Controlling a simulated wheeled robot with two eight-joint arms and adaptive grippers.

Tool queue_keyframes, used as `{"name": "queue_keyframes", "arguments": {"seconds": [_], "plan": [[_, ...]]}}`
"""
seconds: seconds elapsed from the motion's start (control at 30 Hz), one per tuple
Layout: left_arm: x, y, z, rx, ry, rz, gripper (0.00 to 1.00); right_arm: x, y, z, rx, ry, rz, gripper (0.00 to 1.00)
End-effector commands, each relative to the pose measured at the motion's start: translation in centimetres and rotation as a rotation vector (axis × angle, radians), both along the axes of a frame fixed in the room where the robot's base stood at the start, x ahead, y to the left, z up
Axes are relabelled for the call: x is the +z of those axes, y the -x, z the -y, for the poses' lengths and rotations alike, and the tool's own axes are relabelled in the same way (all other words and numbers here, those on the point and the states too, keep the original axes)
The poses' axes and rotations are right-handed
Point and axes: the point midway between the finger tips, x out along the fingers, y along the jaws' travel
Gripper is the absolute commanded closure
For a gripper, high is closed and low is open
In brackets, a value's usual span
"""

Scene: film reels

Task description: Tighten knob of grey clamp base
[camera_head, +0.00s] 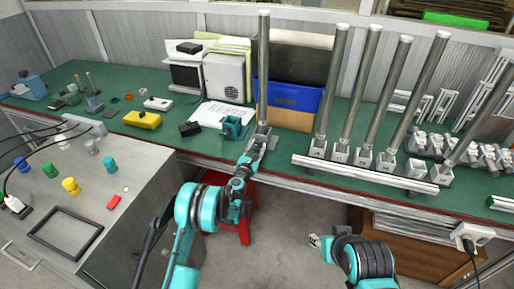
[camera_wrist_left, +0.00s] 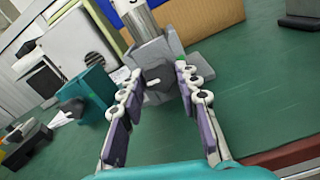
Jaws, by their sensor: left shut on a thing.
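The grey clamp base (camera_head: 263,131) stands near the front edge of the green bench and holds an upright metal pole (camera_head: 263,75). In the left wrist view the base (camera_wrist_left: 155,58) sits between my fingertips, with a small pale knob or pin (camera_wrist_left: 152,83) facing me. My left gripper (camera_head: 255,146) reaches the base from the front. In the left wrist view its fingers (camera_wrist_left: 158,74) are spread and shut on the sides of the grey base. My right gripper (camera_head: 316,241) shows only as a small part at the bottom, below the bench; its jaws are unclear.
A teal device (camera_head: 232,128) stands just left of the base, and a blue bin (camera_head: 288,98) is behind it. A rack (camera_head: 365,174) of several upright poles stands to the right. A red stool (camera_head: 240,228) is under the bench. Some green bench surface at the left is clear.

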Motion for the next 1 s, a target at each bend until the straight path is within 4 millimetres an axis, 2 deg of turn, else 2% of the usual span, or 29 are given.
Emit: {"name": "queue_keyframes", "arguments": {"seconds": [0.27, 1.0], "plan": [[0.01, -0.01, -0.02, 0.0, -0.186, 0.061, 0.97, 0.0, 0.0, 0.0, 0.0, 0.0, 0.0, 0.6], [0.09, -0.02, -0.09, -0.001, -0.854, 0.278, 0.97, -0.01, 0.0, 0.0, 0.0, 0.0, 0.0, 0.6]]}}
